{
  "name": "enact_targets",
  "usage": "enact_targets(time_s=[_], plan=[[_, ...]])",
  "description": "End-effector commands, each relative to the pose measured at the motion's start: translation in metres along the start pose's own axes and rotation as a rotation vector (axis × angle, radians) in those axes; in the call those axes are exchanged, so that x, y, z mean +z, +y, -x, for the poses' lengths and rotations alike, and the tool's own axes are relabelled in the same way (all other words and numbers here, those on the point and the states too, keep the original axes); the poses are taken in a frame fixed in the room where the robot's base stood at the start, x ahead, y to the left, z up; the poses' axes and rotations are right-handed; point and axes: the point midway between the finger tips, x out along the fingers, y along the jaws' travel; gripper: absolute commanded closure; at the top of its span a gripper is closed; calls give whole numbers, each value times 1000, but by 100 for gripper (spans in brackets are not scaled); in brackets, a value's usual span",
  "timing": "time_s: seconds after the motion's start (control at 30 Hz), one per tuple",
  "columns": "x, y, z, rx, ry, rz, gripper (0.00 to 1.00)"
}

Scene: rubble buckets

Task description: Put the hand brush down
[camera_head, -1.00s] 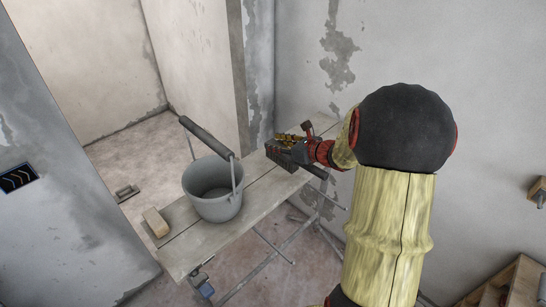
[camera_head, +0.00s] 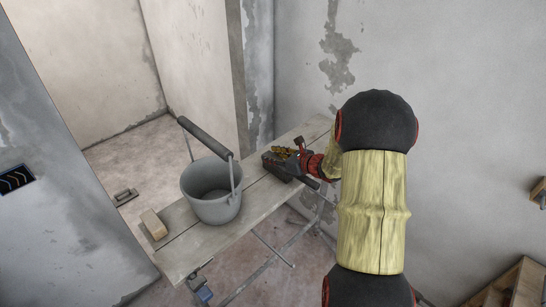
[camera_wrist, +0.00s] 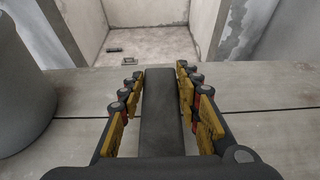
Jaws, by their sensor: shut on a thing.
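The hand brush (camera_wrist: 165,112) is a long dark block between the yellow-padded fingers in the wrist view. My gripper (camera_wrist: 160,92) is shut on it. In the head view, my gripper (camera_head: 274,157) is over the far part of the plank workbench (camera_head: 190,247), to the right of the grey bucket. The brush (camera_head: 277,172) shows below the fingers as a dark shape, low at the plank surface. I cannot tell whether it touches the boards. Part of the brush is hidden by the fingers.
The grey bucket (camera_head: 213,206) stands on the plank with its handle raised; its side is close at left in the wrist view (camera_wrist: 18,85). A tan block (camera_head: 154,224) lies at the near left end. Bare plank lies between bucket and gripper.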

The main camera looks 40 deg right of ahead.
Motion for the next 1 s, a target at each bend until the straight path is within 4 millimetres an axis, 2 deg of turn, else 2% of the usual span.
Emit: enact_targets(time_s=[0.1, 0.13, 0.43, 0.83, 1.0], plan=[[-4, 0, -2, 0, 0, 0, 96], [-4, 0, -1, 0, 1, 0, 66], [-3, 0, -1, 0, 1, 0, 49], [2, 0, 2, 0, 1, 0, 48], [1, -1, 30, -4, 1, 0, 48]])
